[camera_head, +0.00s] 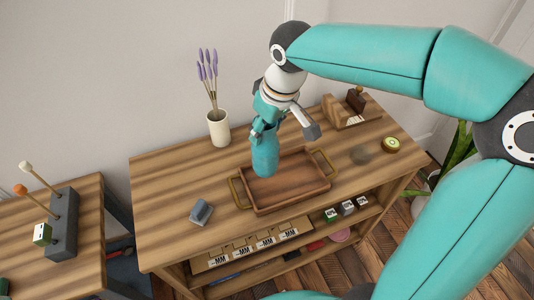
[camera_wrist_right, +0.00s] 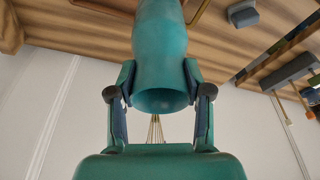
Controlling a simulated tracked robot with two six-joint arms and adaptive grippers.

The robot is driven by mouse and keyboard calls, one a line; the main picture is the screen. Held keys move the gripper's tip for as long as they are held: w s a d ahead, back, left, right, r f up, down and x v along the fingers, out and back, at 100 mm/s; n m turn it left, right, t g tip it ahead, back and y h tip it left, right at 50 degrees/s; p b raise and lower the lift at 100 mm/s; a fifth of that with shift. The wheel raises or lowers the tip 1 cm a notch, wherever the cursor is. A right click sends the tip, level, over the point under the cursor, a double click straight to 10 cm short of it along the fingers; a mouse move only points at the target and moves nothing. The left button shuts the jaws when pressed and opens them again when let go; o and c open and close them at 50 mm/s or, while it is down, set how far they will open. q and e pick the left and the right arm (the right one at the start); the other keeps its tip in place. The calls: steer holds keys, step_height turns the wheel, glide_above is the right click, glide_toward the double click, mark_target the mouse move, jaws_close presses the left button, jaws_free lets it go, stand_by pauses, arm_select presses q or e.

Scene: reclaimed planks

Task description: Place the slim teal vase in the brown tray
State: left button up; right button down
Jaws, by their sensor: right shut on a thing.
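The slim teal vase (camera_head: 265,158) is held by my right gripper (camera_head: 268,130), which is shut around its upper part from above. In the wrist view the vase (camera_wrist_right: 160,45) sits between the two fingers of the right gripper (camera_wrist_right: 160,92), its open mouth facing the palm. The brown tray (camera_head: 297,180), wooden with brass handles, lies on the table. The vase is roughly upright and its lower end appears over the tray's back left part. I cannot tell whether it touches the tray floor. My left gripper is not in view.
A cream vase with lavender (camera_head: 219,128) stands behind left of the tray. A grey-blue block (camera_head: 201,212) lies front left. The table's left part is clear.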

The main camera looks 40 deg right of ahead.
mark_target(267, 153)
step_height(267, 153, down, 8)
steer(key=shift+r+b, duration=0.1)
steer(key=shift+b, duration=0.2)
steer(key=shift+c, duration=2.4)
jaws_free()
steer(key=p+v, duration=0.1)
steer(key=v, duration=1)
steer(key=shift+s, duration=0.1)
steer(key=shift+s+d+r, duration=0.1)
steer(key=shift+s+r, duration=0.1)
steer(key=shift+r, duration=0.25)
